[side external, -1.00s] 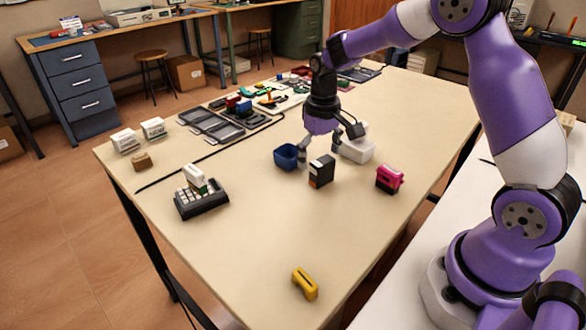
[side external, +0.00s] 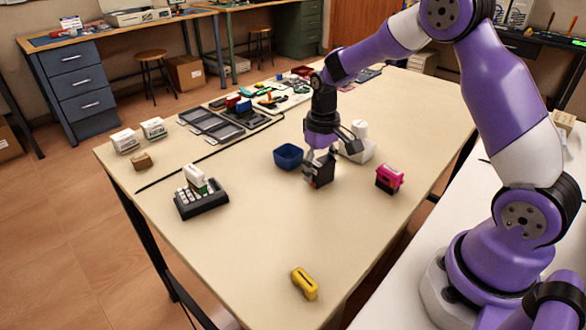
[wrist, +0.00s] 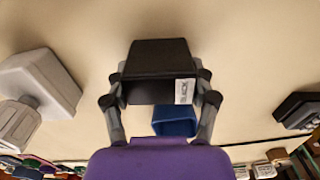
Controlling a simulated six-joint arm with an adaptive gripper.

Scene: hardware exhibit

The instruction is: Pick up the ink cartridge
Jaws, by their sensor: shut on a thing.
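The ink cartridge (side external: 322,173) is a black box standing on the table in the side external view, with a lighter patch on its side. In the wrist view the cartridge (wrist: 158,72) is between the two fingers, and a white label reading "BLACK" shows on it. My gripper (side external: 319,165) comes down on it from above and is shut on it, one finger on each side. The fingers of my gripper (wrist: 160,98) also show in the wrist view. The cartridge looks upright and at or very near the table top; I cannot tell whether its bottom touches.
A blue bin (side external: 288,156) stands just left of the cartridge, and a white container (side external: 358,151) just behind it. A pink-and-black item (side external: 389,179) is to the right. The front table area is mostly clear.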

